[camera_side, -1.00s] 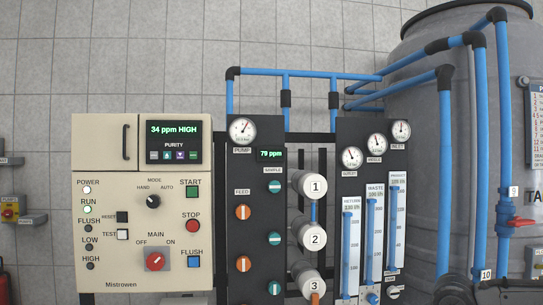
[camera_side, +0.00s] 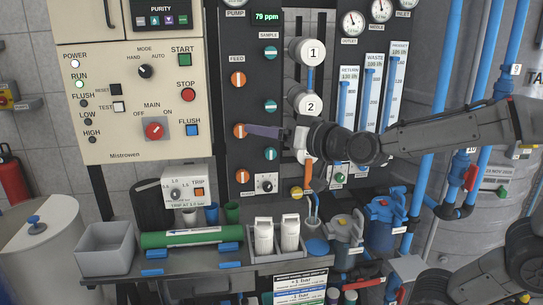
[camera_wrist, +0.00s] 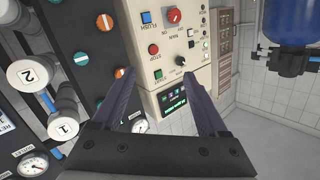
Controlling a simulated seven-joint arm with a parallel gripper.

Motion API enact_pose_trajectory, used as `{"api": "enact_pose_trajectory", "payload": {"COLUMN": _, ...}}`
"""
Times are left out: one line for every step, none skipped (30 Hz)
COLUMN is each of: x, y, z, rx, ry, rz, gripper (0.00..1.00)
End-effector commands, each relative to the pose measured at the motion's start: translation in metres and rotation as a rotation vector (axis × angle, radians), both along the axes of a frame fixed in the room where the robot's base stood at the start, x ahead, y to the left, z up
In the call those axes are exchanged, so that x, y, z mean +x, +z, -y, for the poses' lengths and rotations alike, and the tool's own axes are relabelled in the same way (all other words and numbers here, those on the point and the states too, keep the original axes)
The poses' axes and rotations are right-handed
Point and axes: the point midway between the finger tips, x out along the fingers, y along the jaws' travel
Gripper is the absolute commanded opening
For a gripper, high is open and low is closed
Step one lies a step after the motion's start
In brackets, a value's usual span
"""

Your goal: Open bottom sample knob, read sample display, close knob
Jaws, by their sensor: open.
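In the side view the sample column on the black panel (camera_side: 222,60) has several teal knobs. The sample display (camera_side: 267,16) reads 79 ppm in green at the top of the panel. My gripper comes in from the right, with its fingers across the panel and tips by the middle orange feed knob (camera_side: 239,130); contact cannot be told. In the wrist view my gripper (camera_wrist: 163,75) is open and empty, its fingers wide apart. Which teal knobs show there is unclear.
The cream control cabinet (camera_side: 130,100) stands left of the panel. White numbered caps (camera_side: 306,52) stick out right of the knobs, close to my wrist. Below, a bench holds a grey bin (camera_side: 104,247), a green cylinder (camera_side: 185,237) and white cartridges (camera_side: 263,234).

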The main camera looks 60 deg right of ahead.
Motion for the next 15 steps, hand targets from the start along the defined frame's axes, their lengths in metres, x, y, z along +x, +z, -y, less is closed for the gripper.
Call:
{"api": "enact_pose_trajectory", "payload": {"x": 0.015, "y": -0.003, "z": 0.013, "rx": 0.009, "ry": -0.055, "rz": 0.036, "gripper": 0.77}}
{"api": "enact_pose_trajectory", "payload": {"x": 0.022, "y": -0.003, "z": 0.021, "rx": 0.013, "ry": -0.090, "rz": 0.065, "gripper": 0.77}}
{"api": "enact_pose_trajectory", "payload": {"x": 0.031, "y": -0.005, "z": 0.032, "rx": 0.016, "ry": -0.140, "rz": 0.098, "gripper": 0.77}}
{"api": "enact_pose_trajectory", "payload": {"x": 0.037, "y": -0.008, "z": 0.041, "rx": 0.018, "ry": -0.181, "rz": 0.121, "gripper": 0.77}}
{"api": "enact_pose_trajectory", "payload": {"x": 0.042, "y": -0.012, "z": 0.051, "rx": 0.017, "ry": -0.222, "rz": 0.142, "gripper": 0.77}}
{"api": "enact_pose_trajectory", "payload": {"x": 0.048, "y": -0.019, "z": 0.064, "rx": 0.011, "ry": -0.279, "rz": 0.169, "gripper": 0.77}}
{"api": "enact_pose_trajectory", "payload": {"x": 0.052, "y": -0.025, "z": 0.073, "rx": 0.004, "ry": -0.322, "rz": 0.184, "gripper": 0.77}}
{"api": "enact_pose_trajectory", "payload": {"x": 0.056, "y": -0.033, "z": 0.082, "rx": -0.006, "ry": -0.366, "rz": 0.198, "gripper": 0.77}}
{"api": "enact_pose_trajectory", "payload": {"x": 0.059, "y": -0.045, "z": 0.095, "rx": -0.021, "ry": -0.424, "rz": 0.211, "gripper": 0.77}}
{"api": "enact_pose_trajectory", "payload": {"x": 0.060, "y": -0.056, "z": 0.103, "rx": -0.034, "ry": -0.465, "rz": 0.216, "gripper": 0.77}}
{"api": "enact_pose_trajectory", "payload": {"x": 0.061, "y": -0.068, "z": 0.111, "rx": -0.049, "ry": -0.506, "rz": 0.217, "gripper": 0.77}}
{"api": "enact_pose_trajectory", "payload": {"x": 0.062, "y": -0.088, "z": 0.121, "rx": -0.072, "ry": -0.556, "rz": 0.207, "gripper": 0.77}}
{"api": "enact_pose_trajectory", "payload": {"x": 0.062, "y": -0.103, "z": 0.128, "rx": -0.088, "ry": -0.587, "rz": 0.195, "gripper": 0.77}}
{"api": "enact_pose_trajectory", "payload": {"x": 0.062, "y": -0.118, "z": 0.132, "rx": -0.099, "ry": -0.609, "rz": 0.177, "gripper": 0.77}}
{"api": "enact_pose_trajectory", "payload": {"x": 0.063, "y": -0.137, "z": 0.136, "rx": -0.110, "ry": -0.625, "rz": 0.147, "gripper": 0.77}}
